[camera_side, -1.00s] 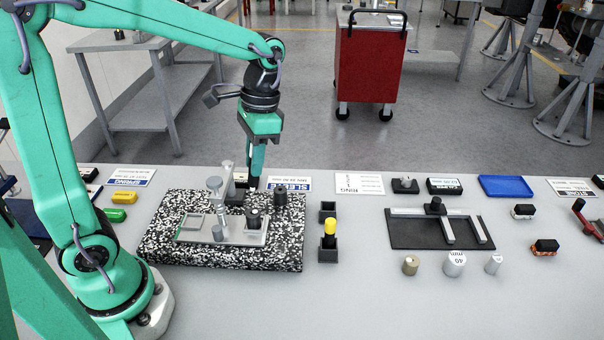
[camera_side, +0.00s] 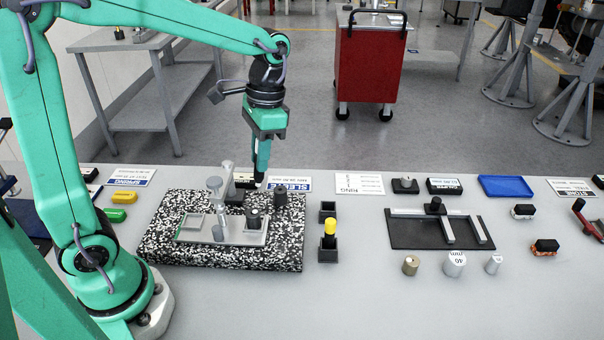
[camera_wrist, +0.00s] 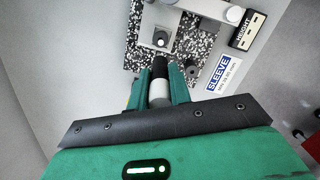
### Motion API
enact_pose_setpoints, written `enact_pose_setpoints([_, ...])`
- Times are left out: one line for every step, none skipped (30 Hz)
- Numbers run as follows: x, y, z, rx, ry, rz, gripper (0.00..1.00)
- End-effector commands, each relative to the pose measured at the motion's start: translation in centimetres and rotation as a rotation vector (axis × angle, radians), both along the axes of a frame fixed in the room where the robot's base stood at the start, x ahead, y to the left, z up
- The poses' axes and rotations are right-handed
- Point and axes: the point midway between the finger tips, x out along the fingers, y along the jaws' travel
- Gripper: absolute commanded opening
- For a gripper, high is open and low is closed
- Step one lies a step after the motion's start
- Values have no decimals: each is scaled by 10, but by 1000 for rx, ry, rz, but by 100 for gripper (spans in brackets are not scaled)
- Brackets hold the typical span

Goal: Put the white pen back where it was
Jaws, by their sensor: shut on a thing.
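My gripper (camera_side: 261,168) is shut on the white pen, above the back edge of the speckled granite plate. In the wrist view, the white pen (camera_wrist: 159,94) sits between the green fingers, with a dark end pointing away from the palm. To the right of the plate stand two small black holders. The rear holder (camera_side: 327,210) looks empty; the front holder (camera_side: 328,252) has a yellow-topped pen (camera_side: 330,228) upright in it.
The granite plate (camera_side: 160,250) carries a grey gauge stand (camera_side: 216,200), a tray with a dark part, and a dark cylinder (camera_side: 280,196). A SLEEVE label (camera_wrist: 222,75) lies behind it. A black fixture (camera_side: 410,236) stands further right.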

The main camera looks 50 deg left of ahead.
Motion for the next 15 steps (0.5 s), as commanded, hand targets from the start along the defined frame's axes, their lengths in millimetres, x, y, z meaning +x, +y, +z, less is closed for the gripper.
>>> enact_pose_setpoints([6, -2, -2, 1, -4, 3, 0])
enact_pose_setpoints([10, -3, -3, 2, -9, 6, 0])
enact_pose_setpoints([16, -5, -5, 3, -15, 10, 0])
enact_pose_setpoints([21, -7, -6, 4, -22, 14, 0])
enact_pose_setpoints([27, -8, -7, 4, -29, 17, 0])
enact_pose_setpoints([35, -11, -10, 6, -37, 23, 0])
enact_pose_setpoints([41, -13, -11, 7, -45, 29, 0])
enact_pose_setpoints([47, -15, -13, 7, -52, 34, 0])
enact_pose_setpoints([56, -18, -16, 7, -63, 41, 0])
enact_pose_setpoints([63, -20, -18, 8, -71, 47, 0])
enact_pose_setpoints([69, -23, -21, 8, -80, 52, 0])
enact_pose_setpoints([78, -27, -24, 8, -90, 59, 0])
enact_pose_setpoints([84, -29, -26, 9, -98, 65, 0])
enact_pose_setpoints([91, -32, -29, 8, -106, 70, 0])
enact_pose_setpoints([99, -35, -32, 8, -117, 78, 0])
